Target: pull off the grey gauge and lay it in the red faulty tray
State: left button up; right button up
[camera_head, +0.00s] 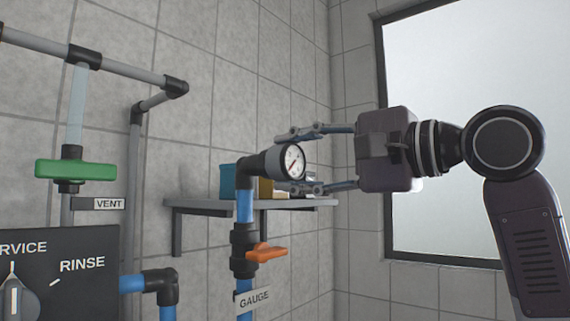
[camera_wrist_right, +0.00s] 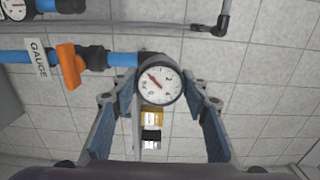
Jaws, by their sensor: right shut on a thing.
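The grey gauge (camera_head: 292,161), with a white dial and red needle, sits on the black elbow (camera_head: 254,166) at the top of a blue pipe. It shows face-on in the wrist view (camera_wrist_right: 160,85). My right gripper (camera_head: 288,161) comes in from the right and is shut on the gauge, with one finger above and one below it in the head view. In the wrist view, the fingers flank the gauge on its left and right. My left gripper is not in view. The red faulty tray is not seen in either view.
Below the gauge are an orange valve handle (camera_head: 265,252) and a GAUGE tag (camera_head: 254,297). A wall shelf (camera_head: 215,205) with several small boxes stands behind. A green valve handle (camera_head: 75,170) and control panel (camera_head: 60,270) are at left. A window (camera_head: 470,70) is at right.

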aim_at(296, 161)
jog(key=shift+c, duration=1)
jog(key=shift+s+d, duration=0.1)
jog(key=shift+d, duration=0.05)
jog(key=shift+b+v, duration=0.35)
jog(key=shift+v, duration=0.55)
jog(key=shift+s+d, duration=0.2)
jog(key=shift+d, duration=0.05)
jog(key=shift+b+v, duration=0.5)
jog(key=shift+v, duration=1.2)
jog(key=shift+w, duration=0.1)
